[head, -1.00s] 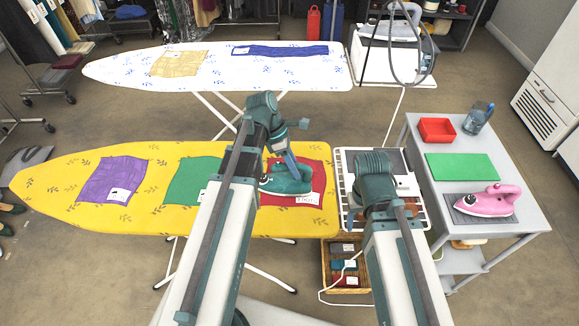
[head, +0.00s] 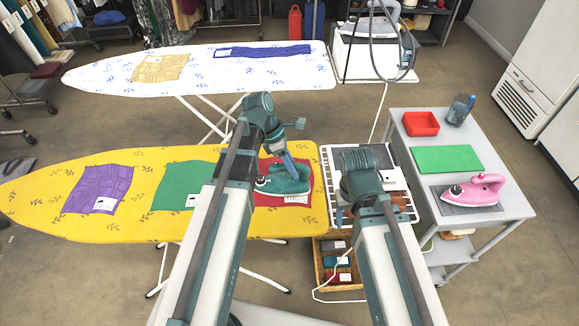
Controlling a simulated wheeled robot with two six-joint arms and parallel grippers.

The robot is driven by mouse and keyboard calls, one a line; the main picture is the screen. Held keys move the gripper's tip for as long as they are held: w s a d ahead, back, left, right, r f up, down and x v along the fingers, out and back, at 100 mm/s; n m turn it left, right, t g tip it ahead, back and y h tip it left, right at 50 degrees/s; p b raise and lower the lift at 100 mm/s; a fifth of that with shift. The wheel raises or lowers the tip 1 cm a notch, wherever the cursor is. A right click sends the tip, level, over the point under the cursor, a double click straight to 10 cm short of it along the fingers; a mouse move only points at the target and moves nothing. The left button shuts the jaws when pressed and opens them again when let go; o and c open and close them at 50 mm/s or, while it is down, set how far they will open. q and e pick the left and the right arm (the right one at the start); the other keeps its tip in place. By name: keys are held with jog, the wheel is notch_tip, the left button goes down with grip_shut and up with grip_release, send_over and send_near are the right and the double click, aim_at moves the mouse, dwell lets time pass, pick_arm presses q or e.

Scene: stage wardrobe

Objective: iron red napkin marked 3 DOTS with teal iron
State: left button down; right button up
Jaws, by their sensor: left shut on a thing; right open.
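The red napkin (head: 268,203) lies flat near the right end of the yellow ironing board (head: 45,198). A white label (head: 296,199) sits at its lower right; its marks are too small to read. The teal iron (head: 288,181) is on the red napkin, tip to the left. My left gripper (head: 289,163) comes down from above and is shut on the teal iron's handle. My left arm hides the napkin's left part. My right gripper (head: 345,212) is over the white rack right of the board, mostly hidden behind its own arm; it is open.
Purple napkin (head: 95,186) and green napkin (head: 175,183) lie further left on the board. A white ironing board (head: 110,75) stands behind. A grey cart (head: 500,210) at right holds a pink iron (head: 477,189), green mat (head: 447,158) and red tray (head: 421,122).

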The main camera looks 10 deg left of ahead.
aim_at(302, 166)
pick_arm(q)
jog(key=shift+w+d, duration=0.25)
jog(key=shift+d, duration=0.45)
jog(key=shift+w+d, duration=0.2)
jog(key=shift+d, duration=0.5)
jog(key=shift+w, duration=0.1)
jog(key=shift+w+a, duration=0.2)
jog(key=shift+w, duration=0.35)
jog(key=shift+w+a, duration=0.15)
jog(key=shift+w, duration=0.4)
jog(key=shift+w, duration=0.15)
jog(key=shift+w+a, duration=0.2)
jog(key=shift+w, duration=0.35)
jog(key=shift+w+a, duration=0.15)
jog(key=shift+w, duration=0.35)
jog(key=shift+s+a, duration=0.1)
jog(key=shift+a, duration=0.1)
jog(key=shift+s+a, duration=0.2)
jog(key=shift+a, duration=0.45)
jog(key=shift+s+a, duration=0.2)
jog(key=shift+a, duration=0.4)
